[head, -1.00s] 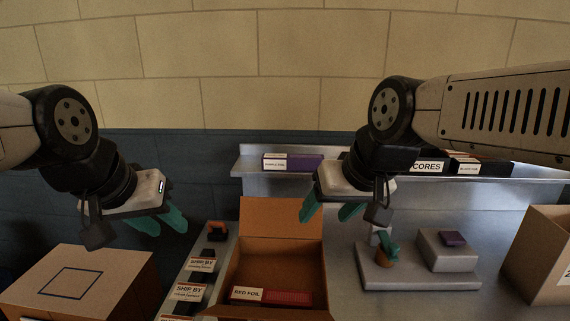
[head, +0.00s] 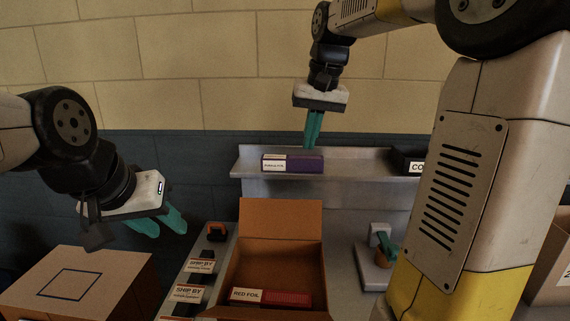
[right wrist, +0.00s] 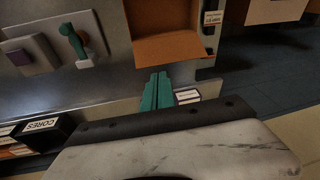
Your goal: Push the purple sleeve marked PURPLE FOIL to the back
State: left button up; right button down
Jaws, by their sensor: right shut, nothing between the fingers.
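The purple sleeve (head: 308,163) with a white label lies on the raised back shelf, left of the shelf's middle. My right gripper (head: 310,145) is shut and empty, pointing down, with its fingertips just above or behind the sleeve's right part in the head view. Whether they touch it I cannot tell. In the right wrist view the shut teal fingers (right wrist: 156,92) show beside the sleeve's labelled end (right wrist: 187,95); the rest of the sleeve is mostly hidden. My left gripper (head: 167,226) is open and empty at the left, above the closed carton.
An open carton (head: 268,220) holds a red box labelled RED FOIL (head: 272,297). A closed carton (head: 75,281) stands at left. A dark CORES bin (head: 405,162) stands on the shelf (head: 352,160) to the right. My right arm hides much of the right side.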

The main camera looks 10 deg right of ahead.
aim_at(293, 163)
jog(key=w+a+f+m+g+h, duration=0.1)
jog(key=w+a+f+g, duration=0.15)
jog(key=w, duration=0.95)
jog(key=w+f, duration=0.1)
jog(key=f, duration=0.6)
jog(key=w+d+f, duration=0.1)
jog(key=f, duration=0.3)
jog(key=shift+w, duration=0.3)
jog(key=shift+w+d+r, duration=0.1)
jog(key=shift+w+d, duration=0.05)
jog(key=shift+w, duration=0.65)
jog(key=shift+w, duration=0.1)
jog(key=shift+w+d, duration=0.3)
jog(key=shift+w, duration=1.1)
jog(key=shift+w+d, duration=0.3)
jog(key=shift+w, duration=1.05)
jog(key=shift+w+d, duration=0.3)
jog(key=shift+w, duration=1.1)
jog(key=shift+s, duration=0.1)
